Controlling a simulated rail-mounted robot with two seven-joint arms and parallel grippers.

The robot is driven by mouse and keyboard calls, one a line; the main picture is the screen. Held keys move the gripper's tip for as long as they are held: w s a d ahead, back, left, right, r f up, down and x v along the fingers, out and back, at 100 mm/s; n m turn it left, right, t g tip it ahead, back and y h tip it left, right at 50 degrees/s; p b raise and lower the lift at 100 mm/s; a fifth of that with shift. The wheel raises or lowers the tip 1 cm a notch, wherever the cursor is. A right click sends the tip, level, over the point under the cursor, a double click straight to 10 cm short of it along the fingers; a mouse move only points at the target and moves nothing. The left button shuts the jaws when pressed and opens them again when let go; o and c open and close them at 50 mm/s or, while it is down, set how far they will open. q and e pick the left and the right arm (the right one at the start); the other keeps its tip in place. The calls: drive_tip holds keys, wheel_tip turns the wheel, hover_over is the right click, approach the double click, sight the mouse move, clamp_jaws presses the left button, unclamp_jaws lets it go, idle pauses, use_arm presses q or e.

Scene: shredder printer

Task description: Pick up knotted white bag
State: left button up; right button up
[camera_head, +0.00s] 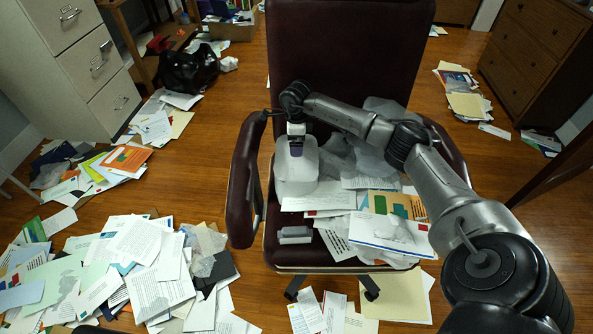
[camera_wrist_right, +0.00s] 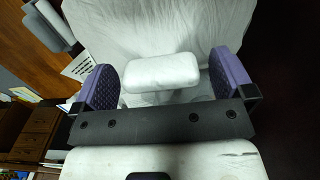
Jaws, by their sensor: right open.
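The knotted white bag (camera_head: 297,178) stands on the left part of the office chair's seat, among papers. My right gripper (camera_head: 296,147) comes from above and sits at the top of the bag. In the right wrist view, my right gripper (camera_wrist_right: 166,82) is open, with a purple pad on each side. A white rounded block, seemingly the bag's knot (camera_wrist_right: 160,72), lies between the pads, with gaps on both sides. The bag's pale, creased body (camera_wrist_right: 150,25) fills the space behind it. My left gripper is not in view.
The dark red chair (camera_head: 340,50) has a backrest behind the bag and an armrest (camera_head: 246,185) close on its left. Papers (camera_head: 380,228) cover the seat's right side. A black bag (camera_head: 188,68) and paper piles (camera_head: 150,255) lie on the floor. Cabinets stand at both sides.

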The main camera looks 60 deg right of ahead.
drive_tip(key=shift+f, duration=0.85)
drive_tip(key=shift+r, duration=0.1)
drive_tip(key=shift+c, duration=0.6)
drive_tip(key=c, duration=0.8)
